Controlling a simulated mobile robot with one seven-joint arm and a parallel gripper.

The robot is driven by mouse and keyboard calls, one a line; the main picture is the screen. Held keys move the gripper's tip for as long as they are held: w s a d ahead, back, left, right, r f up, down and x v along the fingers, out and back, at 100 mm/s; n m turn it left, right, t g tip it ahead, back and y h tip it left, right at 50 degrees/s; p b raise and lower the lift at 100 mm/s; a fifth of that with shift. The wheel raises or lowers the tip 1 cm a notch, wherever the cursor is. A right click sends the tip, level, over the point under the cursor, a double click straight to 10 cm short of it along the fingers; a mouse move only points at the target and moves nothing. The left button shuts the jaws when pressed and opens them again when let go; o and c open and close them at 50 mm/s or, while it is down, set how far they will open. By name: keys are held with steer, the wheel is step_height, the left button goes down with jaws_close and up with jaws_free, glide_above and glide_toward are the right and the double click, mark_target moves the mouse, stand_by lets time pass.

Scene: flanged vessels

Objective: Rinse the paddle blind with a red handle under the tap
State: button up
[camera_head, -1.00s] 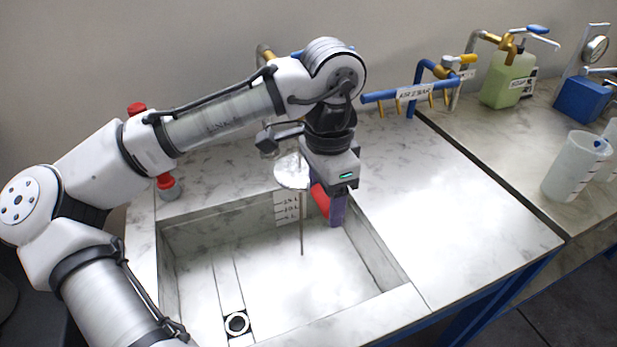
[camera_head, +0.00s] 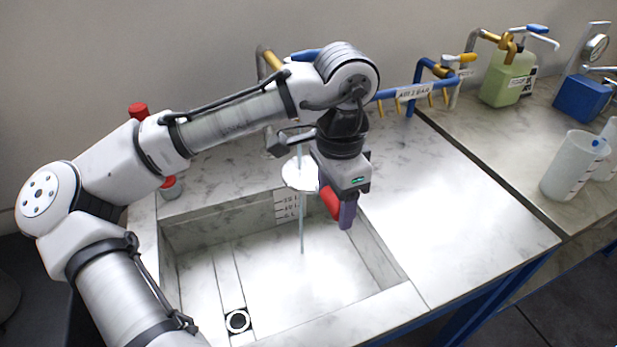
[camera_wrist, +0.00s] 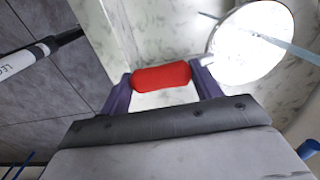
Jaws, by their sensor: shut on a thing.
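The paddle blind is a shiny pale disc (camera_head: 299,174) with a red handle (camera_head: 329,203). My gripper (camera_head: 346,212), with purple fingers, is shut on the red handle and holds the blind above the sink (camera_head: 185,255). In the wrist view the red handle (camera_wrist: 161,77) sits between the fingers (camera_wrist: 161,92), with the disc (camera_wrist: 250,45) at the upper right. A thin pale-blue water stream (camera_head: 302,235) runs down below the disc into the sink. It crosses the disc in the wrist view (camera_wrist: 285,46). The tap's brass pipe (camera_head: 266,60) is partly hidden behind my arm.
A blue bar with brass nozzles (camera_head: 412,92) stands behind the sink at right. A green soap bottle (camera_head: 506,80), a blue gauge unit (camera_head: 582,100) and a beaker (camera_head: 573,165) are on the right counter. The counter right of the sink is clear.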

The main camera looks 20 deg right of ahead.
steer(key=s+p, duration=0.1)
steer(key=s, duration=0.6)
steer(key=shift+p, duration=0.35)
steer(key=shift+r, duration=0.1)
stand_by(1.1)
steer(key=s+r+p, duration=0.4)
steer(key=s+p, duration=0.1)
stand_by(0.4)
steer(key=shift+f, duration=0.1)
stand_by(0.4)
